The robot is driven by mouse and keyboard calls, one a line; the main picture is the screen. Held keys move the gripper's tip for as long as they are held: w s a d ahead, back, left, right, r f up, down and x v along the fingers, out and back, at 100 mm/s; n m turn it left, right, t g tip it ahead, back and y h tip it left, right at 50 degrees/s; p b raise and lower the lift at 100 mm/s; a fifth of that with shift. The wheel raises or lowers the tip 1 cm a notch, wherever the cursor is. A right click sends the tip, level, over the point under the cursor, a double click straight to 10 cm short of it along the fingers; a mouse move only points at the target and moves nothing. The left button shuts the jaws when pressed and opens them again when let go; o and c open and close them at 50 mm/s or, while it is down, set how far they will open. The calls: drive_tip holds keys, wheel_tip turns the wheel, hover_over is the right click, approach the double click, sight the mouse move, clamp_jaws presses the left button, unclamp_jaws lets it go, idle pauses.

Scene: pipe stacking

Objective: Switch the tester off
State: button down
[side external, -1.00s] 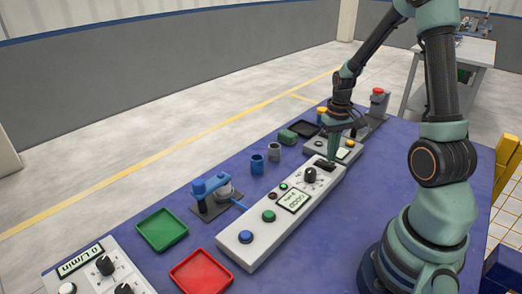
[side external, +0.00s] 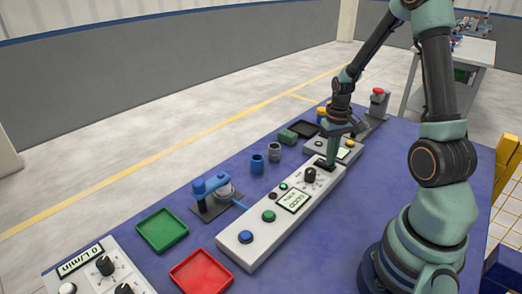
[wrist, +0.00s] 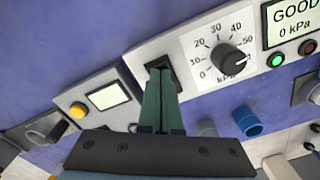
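The tester is a long white panel (side external: 262,240) on the blue table, with a dial knob (side external: 310,175), a display (side external: 293,201) and coloured buttons. In the wrist view its display (wrist: 290,20) reads GOOD, 0 kPa, and a green lamp (wrist: 276,60) looks lit. A black switch (wrist: 154,65) sits at the far end of the panel, beside the 0–50 kPa knob (wrist: 228,58). My gripper (wrist: 159,72) is shut and empty, its green fingertips at the switch and covering part of it. I cannot tell whether they touch it or which way it is set.
Another white unit with a small screen (wrist: 109,96) and yellow button (wrist: 78,110) stands just beyond the tester. Blue (side external: 257,164) and grey (side external: 274,152) pipe pieces, a blue clamp device (side external: 211,188), and green (side external: 162,230) and red (side external: 201,275) trays lie around it.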

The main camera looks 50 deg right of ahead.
drive_tip(key=shift+f, duration=0.15)
drive_tip(key=shift+r, duration=3.55)
drive_tip(key=a+r+n+t, duration=0.2)
drive_tip(key=a+r, duration=0.4)
drive_tip(key=a, duration=0.4)
drive_tip(key=a+r+n+t, duration=0.3)
drive_tip(key=a+r, duration=0.4)
drive_tip(key=a, duration=0.4)
drive_tip(key=shift+s+a+r+n+t, duration=0.15)
drive_tip(key=shift+s+a+n+t, duration=0.15)
drive_tip(key=shift+s+n, duration=0.2)
